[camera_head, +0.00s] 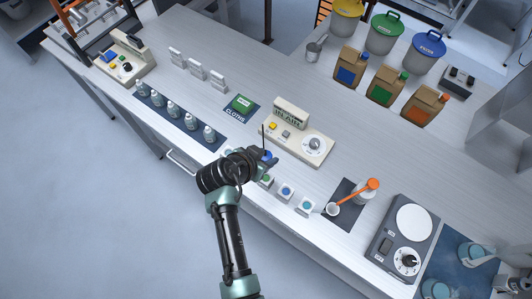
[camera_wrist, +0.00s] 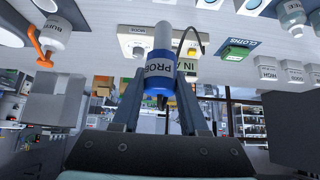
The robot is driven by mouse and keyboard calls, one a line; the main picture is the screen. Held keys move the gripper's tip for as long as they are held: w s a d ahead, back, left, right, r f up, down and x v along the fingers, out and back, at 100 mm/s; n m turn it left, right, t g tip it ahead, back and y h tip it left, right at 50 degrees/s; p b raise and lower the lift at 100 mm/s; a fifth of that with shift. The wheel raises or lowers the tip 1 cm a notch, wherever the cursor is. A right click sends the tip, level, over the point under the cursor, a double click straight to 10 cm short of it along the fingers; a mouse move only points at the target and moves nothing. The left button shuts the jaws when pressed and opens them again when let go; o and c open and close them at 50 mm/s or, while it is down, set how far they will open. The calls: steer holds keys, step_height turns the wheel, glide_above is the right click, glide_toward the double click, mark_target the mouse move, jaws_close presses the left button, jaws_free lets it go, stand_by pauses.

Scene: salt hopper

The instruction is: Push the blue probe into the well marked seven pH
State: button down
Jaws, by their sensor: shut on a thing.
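My gripper (camera_head: 269,161) is over the near side of the bench, in front of the cream meter (camera_head: 300,132). It is shut on the blue probe, which shows as a blue bit (camera_head: 267,155) in the head view. In the wrist view the probe (camera_wrist: 160,76) is a white and blue cylinder marked PROBE, with a dark tip, between the fingers (camera_wrist: 160,108). A dark cable curves beside it. Small white wells with a green top (camera_head: 266,180), a blue top (camera_head: 286,191) and a teal top (camera_head: 307,206) stand along the front edge. Their markings are unreadable here; my gripper may hide others.
A green box on the cloths mat (camera_head: 241,104) and a row of bottles (camera_head: 189,121) lie left. The bench behind the meter is largely clear.

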steer(key=shift+f, duration=0.15)
step_height(320, 180, down, 6)
steer(key=b, duration=0.5)
steer(key=shift+d+r, duration=0.1)
steer(key=shift+r, duration=0.1)
steer(key=shift+f+b, duration=3.05)
steer(key=shift+b, duration=0.2)
stand_by(1.4)
jaws_free()
stand_by(0.5)
steer(key=shift+r, duration=0.1)
steer(key=shift+p+v, duration=2.4)
steer(key=shift+v, duration=0.55)
